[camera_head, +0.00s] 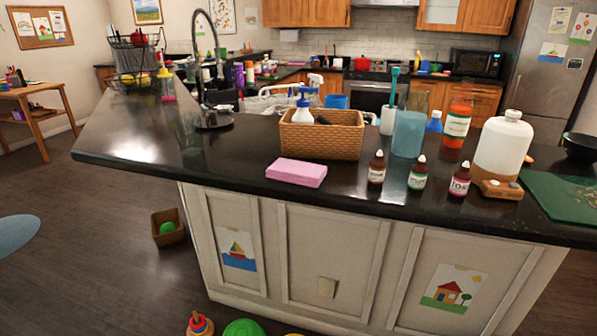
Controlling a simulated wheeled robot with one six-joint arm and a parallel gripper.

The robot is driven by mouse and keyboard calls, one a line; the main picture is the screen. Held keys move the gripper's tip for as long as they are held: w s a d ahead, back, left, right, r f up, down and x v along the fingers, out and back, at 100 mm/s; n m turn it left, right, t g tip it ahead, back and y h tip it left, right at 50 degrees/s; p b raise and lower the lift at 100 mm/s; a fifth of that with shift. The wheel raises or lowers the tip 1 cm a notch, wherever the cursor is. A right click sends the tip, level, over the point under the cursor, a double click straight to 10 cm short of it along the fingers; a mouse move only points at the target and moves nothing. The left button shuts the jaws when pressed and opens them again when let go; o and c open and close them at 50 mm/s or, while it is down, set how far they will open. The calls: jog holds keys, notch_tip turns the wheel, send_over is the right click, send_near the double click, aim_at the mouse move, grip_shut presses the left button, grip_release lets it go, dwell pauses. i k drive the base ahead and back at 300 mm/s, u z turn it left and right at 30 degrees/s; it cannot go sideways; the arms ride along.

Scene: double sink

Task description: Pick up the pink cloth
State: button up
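A pink folded cloth (296,173), thick and block-like, lies flat near the front edge of the black counter (225,165). It sits in front of a woven basket (335,140), close to it. Its whole top and front side show, and nothing covers it. My gripper is not in this view, so I cannot see whether it is open or shut.
Several small dropper bottles (418,174) stand right of the cloth. Behind them are a blue container (408,132), an orange bottle (457,120) and a white jug (502,142). A tall faucet (212,115) stands behind left. The counter's left part is clear. Toys (243,327) lie on the floor.

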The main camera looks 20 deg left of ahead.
aim_at(311, 174)
jog(key=z, duration=0.1)
jog(key=i, duration=0.4)
jog(key=u, duration=1.05)
jog(key=i, duration=0.5)
